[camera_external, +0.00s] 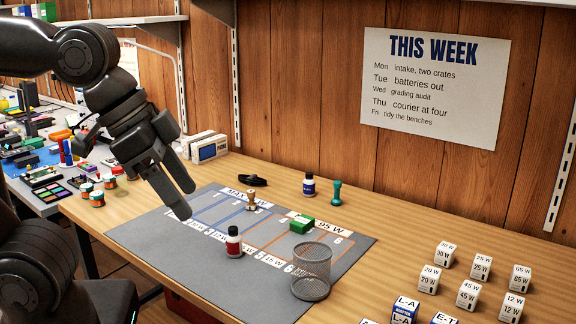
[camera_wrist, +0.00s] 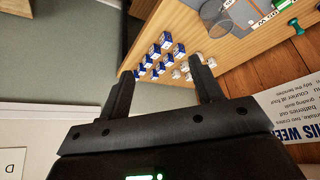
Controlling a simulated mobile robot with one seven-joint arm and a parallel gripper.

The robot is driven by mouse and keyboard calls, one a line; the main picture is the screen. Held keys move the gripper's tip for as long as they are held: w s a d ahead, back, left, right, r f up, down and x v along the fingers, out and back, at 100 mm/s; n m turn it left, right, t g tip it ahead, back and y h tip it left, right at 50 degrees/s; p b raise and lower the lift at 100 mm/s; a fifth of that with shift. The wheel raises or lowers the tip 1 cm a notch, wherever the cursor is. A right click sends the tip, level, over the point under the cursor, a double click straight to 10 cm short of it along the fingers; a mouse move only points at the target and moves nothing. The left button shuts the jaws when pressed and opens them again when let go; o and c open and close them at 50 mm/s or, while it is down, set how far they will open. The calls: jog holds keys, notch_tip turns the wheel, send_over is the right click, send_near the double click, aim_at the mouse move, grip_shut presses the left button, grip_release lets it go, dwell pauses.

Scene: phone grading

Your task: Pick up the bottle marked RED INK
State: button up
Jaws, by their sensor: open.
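A small bottle with a dark cap and a red-and-white label (camera_external: 234,243) stands upright on the grey mat (camera_external: 150,240), left of the wire mesh cup; its lettering is too small to read. A similar bottle with a blue label (camera_external: 308,186) stands on the bench behind the mat. My gripper (camera_external: 183,198) is in the air above the mat's left side, up and left of the red-labelled bottle, with its fingers pointing down and right. In the wrist view my gripper (camera_wrist: 162,72) is open with nothing between its fingers. I cannot make out either bottle there.
A wire mesh cup (camera_external: 311,272) stands right of the red-labelled bottle. A wooden stamp (camera_external: 251,201), a green box (camera_external: 302,223) and a green stamp (camera_external: 336,193) are nearby. Several small white cubes (camera_external: 468,294) stand at the right. Red-and-green jars (camera_external: 97,198) are at the left.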

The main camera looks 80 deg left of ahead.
jog(key=m+g, duration=0.3)
jog(key=g, duration=0.3)
send_over(233, 228)
jog(key=f, duration=1.8)
jog(key=shift+w+a, duration=0.1)
jog(key=shift+w, duration=0.2)
notch_tip(233, 228, down, 6)
jog(key=shift+s+a+r, duration=0.15)
jog(key=shift+r, duration=0.1)
jog(key=shift+s+d+f, duration=0.1)
jog(key=shift+d+f, duration=0.05)
jog(key=shift+f, duration=1.3)
jog(key=shift+s+d+f, duration=0.1)
jog(key=shift+f, duration=1.3)
jog(key=shift+c, duration=0.5)
